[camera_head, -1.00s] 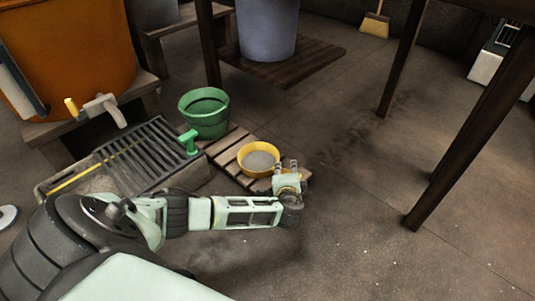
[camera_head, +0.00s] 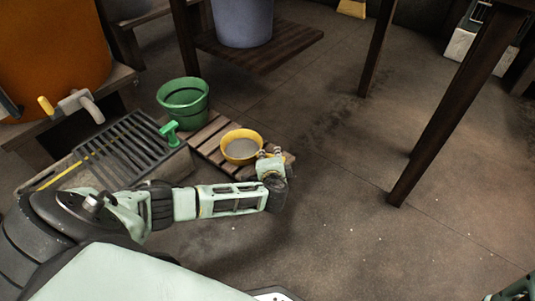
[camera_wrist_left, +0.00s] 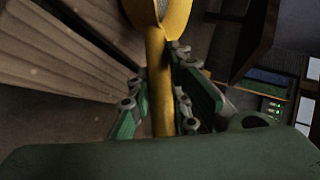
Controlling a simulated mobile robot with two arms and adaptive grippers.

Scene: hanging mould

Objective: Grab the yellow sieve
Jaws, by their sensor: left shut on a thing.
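The yellow sieve (camera_head: 241,148) has a round yellow rim and a grey mesh. In the head view it is over the small slatted wooden pallet (camera_head: 207,138); I cannot tell whether it touches the slats. My left gripper (camera_head: 268,156) is at the sieve's near right side. In the left wrist view, the sieve's yellow handle (camera_wrist_left: 160,82) runs between the green fingers of my left gripper (camera_wrist_left: 157,88), which are shut on it. Only part of the sieve's bowl shows at the top there. My right gripper is not clearly in view.
A green bucket (camera_head: 184,102) stands behind the pallet. A dark grate (camera_head: 110,150) with a green-handled tool (camera_head: 170,132) lies to the left. An orange barrel (camera_head: 55,45) with a tap is at the back left. Dark table legs (camera_head: 440,125) stand right; floor between is clear.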

